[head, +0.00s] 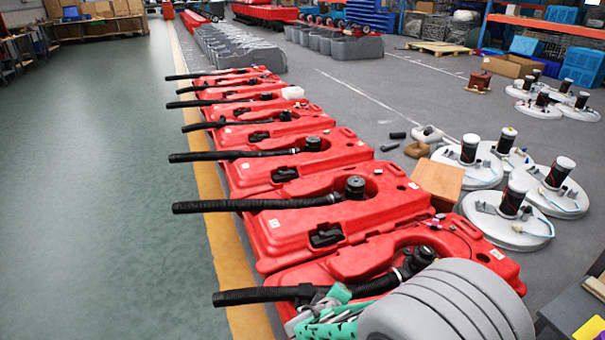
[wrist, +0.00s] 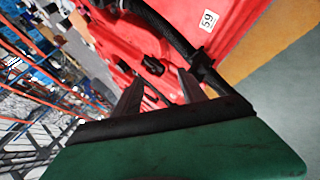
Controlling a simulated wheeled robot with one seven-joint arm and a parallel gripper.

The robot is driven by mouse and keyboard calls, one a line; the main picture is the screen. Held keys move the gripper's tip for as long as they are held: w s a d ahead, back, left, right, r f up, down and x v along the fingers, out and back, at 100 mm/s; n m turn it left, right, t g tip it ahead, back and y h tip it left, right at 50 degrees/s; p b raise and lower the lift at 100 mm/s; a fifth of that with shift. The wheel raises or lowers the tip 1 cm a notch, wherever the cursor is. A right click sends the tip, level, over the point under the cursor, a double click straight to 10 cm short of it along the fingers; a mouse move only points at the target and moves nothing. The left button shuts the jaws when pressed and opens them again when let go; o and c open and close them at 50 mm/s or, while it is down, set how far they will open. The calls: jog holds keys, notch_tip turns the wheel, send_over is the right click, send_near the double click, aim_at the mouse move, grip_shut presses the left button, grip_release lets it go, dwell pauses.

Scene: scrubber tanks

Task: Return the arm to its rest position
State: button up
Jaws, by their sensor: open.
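My gripper (wrist: 160,86) is open in the wrist view, with its two dark fingers apart over a red tank (wrist: 120,50). Nothing shows held between them. The tank's black hose (wrist: 165,32) passes close to the right finger; I cannot tell whether they touch. In the head view my grey arm is bent low at the bottom right, over the nearest red tank (head: 355,262). Its green end part is at the bottom edge, close to that tank's black hose (head: 262,295). The fingers are mostly hidden there.
A row of several red tanks (head: 300,165) with black hoses sticking out left runs away from me. White round parts (head: 508,222) stand on the floor at right, near a cardboard box (head: 437,182). A yellow line (head: 225,235) borders the clear green floor (head: 110,190) at left.

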jog(key=s+d+r+m+g+p, duration=0.2)
jog(key=s+r+p, duration=0.3)
jog(key=r, duration=0.7)
jog(key=s+d+r+m+g+y+p, duration=0.1)
jog(key=s+r+m+p, duration=0.4)
jog(key=r, duration=0.8)
jog(key=s+d+r+m+g+y+p, duration=0.1)
jog(key=s+d+r+m+g+p, duration=0.2)
jog(key=r+p, duration=0.6)
jog(key=v, duration=0.4)
jog(key=shift+s+d+r+p, duration=0.25)
jog(key=shift+s+d+p, duration=0.1)
jog(key=shift+s+d, duration=0.1)
